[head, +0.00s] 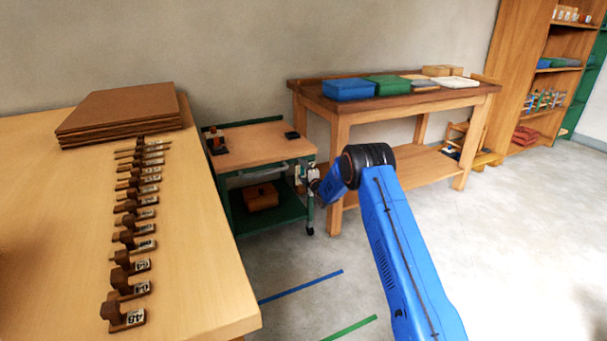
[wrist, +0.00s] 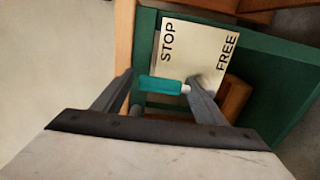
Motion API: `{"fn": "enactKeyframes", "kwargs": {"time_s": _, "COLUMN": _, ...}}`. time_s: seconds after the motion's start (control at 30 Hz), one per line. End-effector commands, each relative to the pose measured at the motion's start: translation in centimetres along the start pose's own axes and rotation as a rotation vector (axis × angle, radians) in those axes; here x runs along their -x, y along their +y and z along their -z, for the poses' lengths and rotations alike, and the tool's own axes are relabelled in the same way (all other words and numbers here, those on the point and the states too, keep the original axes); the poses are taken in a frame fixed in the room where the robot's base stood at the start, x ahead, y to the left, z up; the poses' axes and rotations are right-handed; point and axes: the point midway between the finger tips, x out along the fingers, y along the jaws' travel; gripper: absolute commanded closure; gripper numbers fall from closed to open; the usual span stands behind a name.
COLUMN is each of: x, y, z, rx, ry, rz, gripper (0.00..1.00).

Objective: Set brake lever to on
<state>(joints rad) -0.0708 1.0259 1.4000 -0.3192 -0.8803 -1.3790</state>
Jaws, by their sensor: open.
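The brake lever (wrist: 160,86) shows in the wrist view as a short teal handle with a pale tip at its right end. It lies in front of a cream label plate (wrist: 192,50) marked STOP on the left and FREE on the right. I cannot tell which word the lever is set to. My gripper (wrist: 161,79) is open, one finger on each side of the handle; contact is not clear. In the head view my gripper (head: 314,180) is at the right side of a green trolley (head: 262,143); the lever is hardly visible there.
A wooden table (head: 190,250) with several labelled wooden pieces stands at the left. A workbench (head: 400,103) with blue and green boxes stands behind my arm. The trolley's lower shelf holds a brown box (head: 261,196). The floor at the right is clear.

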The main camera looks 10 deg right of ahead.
Motion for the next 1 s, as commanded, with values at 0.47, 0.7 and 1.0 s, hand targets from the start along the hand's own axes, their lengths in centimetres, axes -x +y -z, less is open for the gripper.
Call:
{"fn": "enactKeyframes", "kwargs": {"time_s": 0.47, "x": 6.7, "y": 0.0, "z": -0.1, "rx": -0.001, "ry": -0.001, "rz": 0.002, "gripper": 0.34}}
{"fn": "enactKeyframes", "kwargs": {"time_s": 0.7, "x": 11.5, "y": 0.0, "z": 0.0, "rx": 0.000, "ry": -0.001, "rz": 0.002, "gripper": 0.34}}
{"fn": "enactKeyframes", "kwargs": {"time_s": 1.0, "x": 16.1, "y": 0.0, "z": 0.0, "rx": 0.000, "ry": 0.000, "rz": 0.001, "gripper": 0.34}}
